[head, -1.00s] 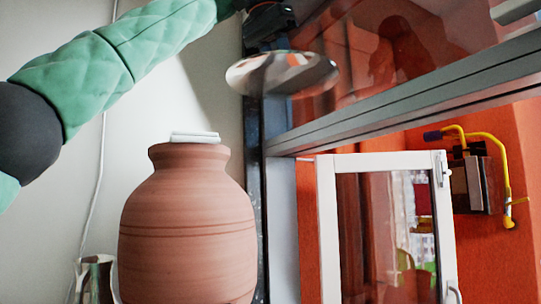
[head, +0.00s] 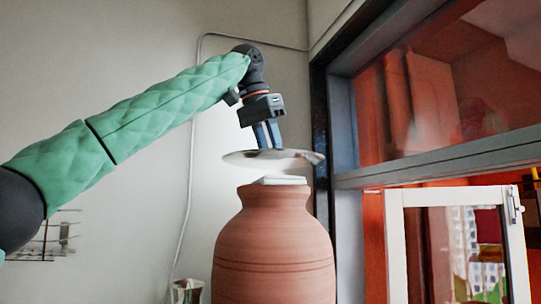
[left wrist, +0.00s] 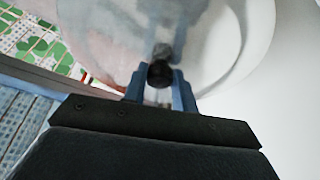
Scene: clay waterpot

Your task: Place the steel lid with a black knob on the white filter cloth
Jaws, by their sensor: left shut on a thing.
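The steel lid (head: 240,159) hangs level from my left gripper (head: 268,146), which points down from above with its blue fingers at the lid's centre. In the left wrist view the black knob (left wrist: 160,74) sits between the fingertips of the left gripper (left wrist: 160,88), and the lid (left wrist: 110,45) fills the upper middle. The white filter cloth (head: 283,180) lies folded on the mouth of the clay waterpot (head: 273,250), just below the lid. A small gap seems to show between lid and cloth. The right gripper is out of view.
A window frame (head: 343,130) and an open white casement (head: 396,245) stand right of the pot. A metal jug (head: 187,291) is at the pot's lower left. A wire rack (head: 40,245) is at far left. Green-leaf patterned fabric (left wrist: 35,40) shows in the wrist view.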

